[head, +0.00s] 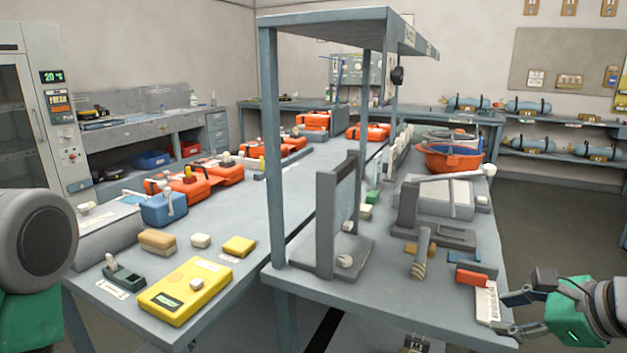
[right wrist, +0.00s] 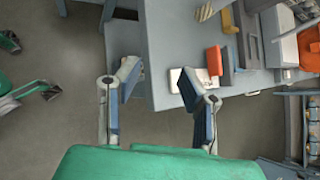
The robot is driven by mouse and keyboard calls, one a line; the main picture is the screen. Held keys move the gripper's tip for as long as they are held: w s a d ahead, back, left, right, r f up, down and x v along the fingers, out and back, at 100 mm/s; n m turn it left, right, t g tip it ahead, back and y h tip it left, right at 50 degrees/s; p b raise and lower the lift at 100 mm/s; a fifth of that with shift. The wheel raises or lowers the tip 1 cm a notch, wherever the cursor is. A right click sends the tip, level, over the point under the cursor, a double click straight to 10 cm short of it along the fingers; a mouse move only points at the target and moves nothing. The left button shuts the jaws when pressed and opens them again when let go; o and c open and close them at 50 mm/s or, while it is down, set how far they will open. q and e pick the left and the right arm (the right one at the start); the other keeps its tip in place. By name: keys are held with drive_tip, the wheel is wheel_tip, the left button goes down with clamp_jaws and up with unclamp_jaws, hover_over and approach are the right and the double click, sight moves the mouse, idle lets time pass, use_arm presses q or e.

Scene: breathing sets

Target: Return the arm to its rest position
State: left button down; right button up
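My right gripper (head: 512,313) is at the lower right of the head view, beside the near right corner of the right-hand bench (head: 400,300). Its fingers are spread apart with nothing between them. In the right wrist view the open fingers (right wrist: 160,90) show over the floor and the bench edge. A white card (head: 487,304) lies on the bench close to the fingertips, next to a red-orange block (head: 472,277). A green and grey part of my left arm shows at the left edge of the head view; my left gripper is not in that view.
A yellow case (head: 186,291) lies on the left bench's near end. A grey post frame (head: 268,150) stands between the benches. An orange basin (head: 449,158) sits farther back on the right bench. Open floor (head: 560,230) lies to the right of the bench.

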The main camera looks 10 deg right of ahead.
drive_tip(key=s+a+f+n+g+h, duration=0.1)
drive_tip(key=s+a+f+n+g, duration=0.15)
drive_tip(key=f+n, duration=0.5)
drive_tip(key=s+a+f+n+g+h, duration=0.1)
drive_tip(key=s+f+n+g+h, duration=0.3)
drive_tip(key=f, duration=0.6)
drive_tip(key=s+a+f+n+g+y, duration=0.1)
drive_tip(key=s+a+f+n+g, duration=0.1)
drive_tip(key=s+f+n, duration=1)
drive_tip(key=s+a+n, duration=0.1)
drive_tip(key=s+n, duration=0.1)
drive_tip(key=n, duration=0.1)
drive_tip(key=shift+s, duration=0.3)
drive_tip(key=shift+w+f, duration=0.1)
